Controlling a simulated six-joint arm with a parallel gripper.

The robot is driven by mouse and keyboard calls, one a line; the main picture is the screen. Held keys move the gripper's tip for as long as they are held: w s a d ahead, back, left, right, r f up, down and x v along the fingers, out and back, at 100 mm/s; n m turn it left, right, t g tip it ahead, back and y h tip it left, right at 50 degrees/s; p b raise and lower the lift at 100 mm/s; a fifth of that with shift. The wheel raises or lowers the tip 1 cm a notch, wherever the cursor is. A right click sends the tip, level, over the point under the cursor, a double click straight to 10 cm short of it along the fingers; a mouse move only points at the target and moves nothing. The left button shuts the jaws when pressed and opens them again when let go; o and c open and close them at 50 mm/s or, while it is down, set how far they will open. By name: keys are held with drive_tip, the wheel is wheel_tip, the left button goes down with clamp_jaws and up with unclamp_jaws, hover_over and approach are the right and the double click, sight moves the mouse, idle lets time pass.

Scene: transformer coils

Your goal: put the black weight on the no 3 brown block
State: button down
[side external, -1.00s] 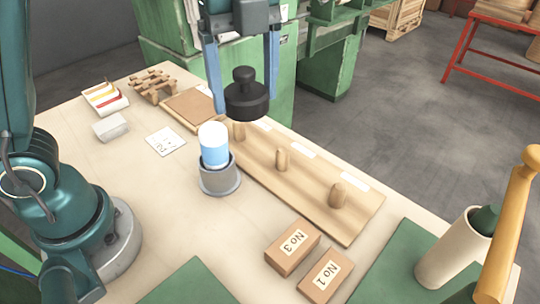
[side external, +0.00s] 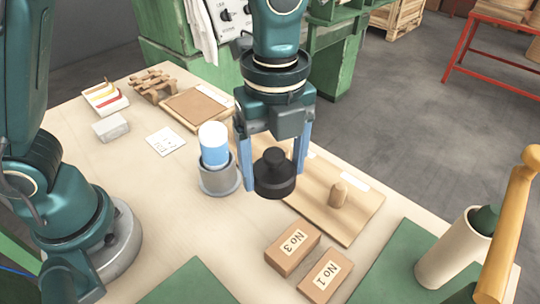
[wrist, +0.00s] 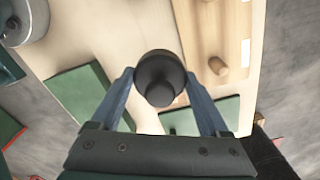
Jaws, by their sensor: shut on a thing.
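The black weight (side external: 274,176) is a round dark disc with a knob on top. My gripper (side external: 273,165) is shut on it, with a blue finger on either side. In the side external view it is held in the air, in front of the wooden peg board. The weight (wrist: 160,77) also shows between the blue fingers of my gripper (wrist: 160,85) in the wrist view. The No 3 brown block (side external: 292,248) lies on the table below and to the right of the weight in the side external view, its label facing up. Its top is bare.
The No 1 brown block (side external: 325,276) lies right beside the No 3 block. A grey cup with a blue-and-white cylinder (side external: 214,150) stands left of the weight. The peg board (side external: 355,218) lies behind. Green mats (side external: 190,284) lie near the front. A beige tube (side external: 450,255) stands at right.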

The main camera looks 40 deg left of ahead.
hover_over(294, 241)
wheel_tip(294, 241, down, 4)
drive_tip(key=shift+r, duration=0.25)
drive_tip(key=shift+f, duration=2.05)
unclamp_jaws()
drive_tip(key=shift+f, duration=0.15)
